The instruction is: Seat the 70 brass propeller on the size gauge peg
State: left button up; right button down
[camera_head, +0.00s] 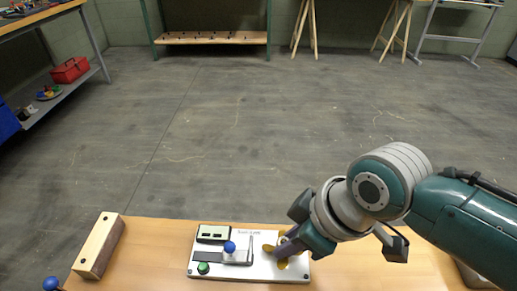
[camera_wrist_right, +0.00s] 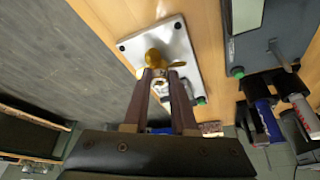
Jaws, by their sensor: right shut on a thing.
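The brass propeller (camera_head: 282,264) is at the right end of the white gauge board (camera_head: 205,273), partly hidden by my right gripper (camera_head: 280,250). In the right wrist view the propeller (camera_wrist_right: 155,58) is at the tips of my right gripper (camera_wrist_right: 165,73), whose two dark fingers are shut on it. The propeller is over the white board (camera_wrist_right: 178,42) there. The peg is hidden, and I cannot tell whether the propeller is around it or above it. The board carries a small display, a blue-knobbed lever (camera_head: 230,247) and a green button (camera_head: 203,268). My left gripper is out of view.
A wooden block (camera_head: 98,247) lies on the table at the left. A blue ball-shaped knob (camera_head: 50,283) shows at the bottom left corner. Bare tabletop (camera_head: 150,255) lies between block and board. The wrist view shows a grey panel (camera_wrist_right: 262,55) and dark equipment at the right.

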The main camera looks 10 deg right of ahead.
jog(key=shift+f, duration=0.25)
jog(key=shift+f, duration=0.2)
dwell(0.4)
jog(key=c, duration=0.6)
grip_release()
jog(key=shift+c, duration=0.2)
jog(key=shift+r, duration=0.1)
jog(key=w+a+p+v, duration=0.1)
jog(key=p+v, duration=0.7)
jog(key=v, duration=0.5)
jog(key=shift+r, duration=0.55)
jog(key=shift+d, duration=0.1)
